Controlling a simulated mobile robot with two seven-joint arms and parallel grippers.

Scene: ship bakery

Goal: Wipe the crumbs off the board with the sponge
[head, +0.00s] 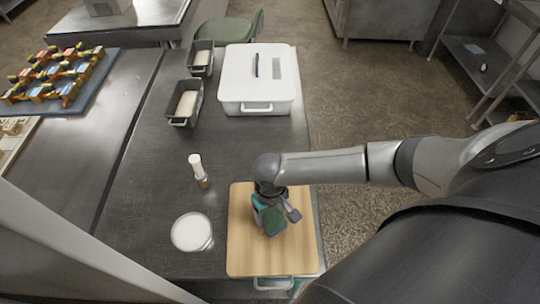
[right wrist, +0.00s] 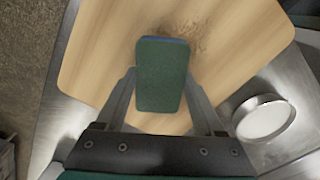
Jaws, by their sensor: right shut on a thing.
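A light wooden board (head: 240,255) lies at the near right end of the dark metal table; it also fills much of the right wrist view (right wrist: 110,40). My right gripper (head: 275,213) is over the board and shut on a green sponge (head: 272,224), which has a blue layer at its edge. The sponge shows between the two fingers in the right wrist view (right wrist: 162,80). I cannot tell if it touches the board. A faint darker speckled patch (right wrist: 208,34) on the board, beside the sponge's far end, may be crumbs. My left gripper is not in view.
A bowl of white stuff (head: 191,232) stands just left of the board, and a small white-topped shaker (head: 197,168) behind it. Two dark loaf tins (head: 183,116) (head: 201,70) and a white lidded box (head: 257,108) stand farther back. The table middle is clear.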

